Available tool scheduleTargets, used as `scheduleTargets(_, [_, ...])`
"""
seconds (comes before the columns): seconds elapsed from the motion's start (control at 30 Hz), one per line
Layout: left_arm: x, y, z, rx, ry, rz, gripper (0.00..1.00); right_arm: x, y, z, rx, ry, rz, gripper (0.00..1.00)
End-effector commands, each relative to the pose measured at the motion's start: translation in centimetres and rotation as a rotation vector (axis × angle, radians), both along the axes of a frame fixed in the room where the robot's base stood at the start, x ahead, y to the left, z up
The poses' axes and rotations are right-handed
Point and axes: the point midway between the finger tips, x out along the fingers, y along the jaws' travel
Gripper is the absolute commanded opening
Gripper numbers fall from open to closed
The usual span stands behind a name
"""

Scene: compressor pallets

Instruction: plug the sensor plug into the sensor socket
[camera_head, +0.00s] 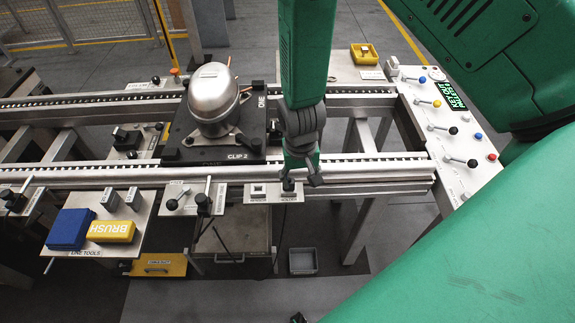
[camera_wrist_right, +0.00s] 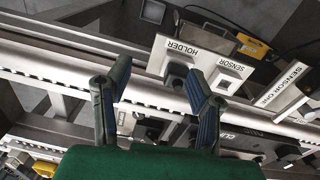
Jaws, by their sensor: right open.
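A white plate marked SENSOR and HOLDER (camera_head: 272,198) is fixed along the front rail; it also shows in the right wrist view (camera_wrist_right: 205,52). The sensor socket (camera_head: 258,190) is the light block on its left half; it shows in the right wrist view (camera_wrist_right: 224,82). The dark sensor plug (camera_head: 289,185) appears to stand upright in the holder on the right half, partly hidden by a finger. My right gripper (camera_head: 302,176) points down just above the holder. In the right wrist view its fingers (camera_wrist_right: 157,70) are apart, with no object clearly gripped. My left gripper is not in view.
A silver compressor (camera_head: 213,92) stands on a black pallet (camera_head: 185,150) to the left. A grey bin (camera_head: 303,261) lies below.

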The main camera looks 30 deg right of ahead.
Motion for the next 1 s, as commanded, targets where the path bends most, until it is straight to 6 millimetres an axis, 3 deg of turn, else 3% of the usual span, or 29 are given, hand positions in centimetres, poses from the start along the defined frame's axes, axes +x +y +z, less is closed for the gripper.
scheduleTargets(0.03, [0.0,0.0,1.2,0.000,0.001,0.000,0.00,1.2,0.3,2.0,0.011,-0.004,-0.024,0.48])
scheduleTargets(0.1, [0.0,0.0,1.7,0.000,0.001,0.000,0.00,2.2,0.7,3.4,0.026,-0.002,-0.054,0.48])
scheduleTargets(0.27, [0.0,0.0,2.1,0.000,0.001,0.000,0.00,3.1,1.1,4.8,0.044,0.003,-0.085,0.48])
scheduleTargets(0.73, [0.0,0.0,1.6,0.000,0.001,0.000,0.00,3.1,1.2,4.3,0.045,0.004,-0.086,0.48])
scheduleTargets(1.0, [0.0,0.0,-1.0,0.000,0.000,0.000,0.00,3.1,1.2,1.6,0.045,0.004,-0.086,0.48])
